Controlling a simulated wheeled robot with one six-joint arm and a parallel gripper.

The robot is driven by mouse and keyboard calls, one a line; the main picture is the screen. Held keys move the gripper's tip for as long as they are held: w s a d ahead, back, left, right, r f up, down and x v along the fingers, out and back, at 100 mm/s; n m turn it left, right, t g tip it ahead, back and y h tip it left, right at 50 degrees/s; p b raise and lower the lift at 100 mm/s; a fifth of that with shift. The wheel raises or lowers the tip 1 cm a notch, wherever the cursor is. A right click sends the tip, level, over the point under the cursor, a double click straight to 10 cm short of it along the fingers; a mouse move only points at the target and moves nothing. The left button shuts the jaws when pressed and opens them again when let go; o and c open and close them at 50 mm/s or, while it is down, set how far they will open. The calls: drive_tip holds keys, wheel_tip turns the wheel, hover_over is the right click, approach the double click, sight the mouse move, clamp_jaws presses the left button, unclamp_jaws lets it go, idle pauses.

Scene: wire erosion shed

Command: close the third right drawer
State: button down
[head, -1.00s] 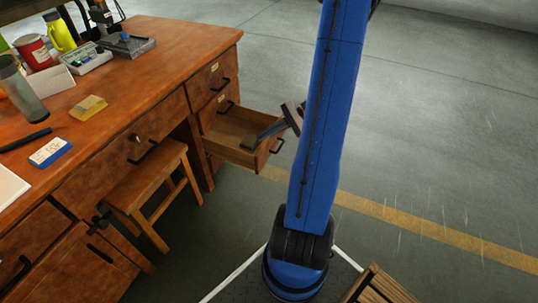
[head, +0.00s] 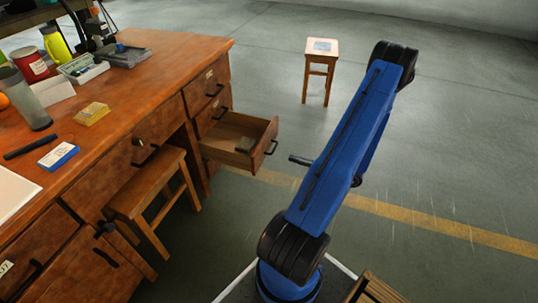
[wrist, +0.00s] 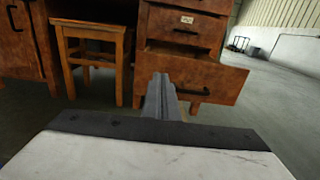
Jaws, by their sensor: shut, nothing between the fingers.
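The third right drawer (head: 268,142) stands pulled out of the desk's right column, below two shut drawers. In the wrist view my fingers (wrist: 162,78) are together and empty, pointing toward the left part of the drawer front.
A wooden stool (head: 147,185) stands in the desk's knee space, left of the drawer. Another stool (head: 322,47) stands on the open floor behind. The desk top (head: 150,75) carries several items. A slatted wooden piece (head: 372,290) is at the bottom right. Floor right of the drawer is clear.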

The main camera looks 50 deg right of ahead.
sight(260, 149)
drive_tip(key=x, duration=1.3)
drive_tip(key=shift+w, duration=0.4)
drive_tip(key=shift+a, duration=0.1)
drive_tip(key=x, duration=2.6)
drive_tip(key=shift+w, duration=0.3)
drive_tip(key=shift+w+a, duration=0.15)
drive_tip(key=shift+w, duration=0.35)
drive_tip(key=shift+w, duration=0.1)
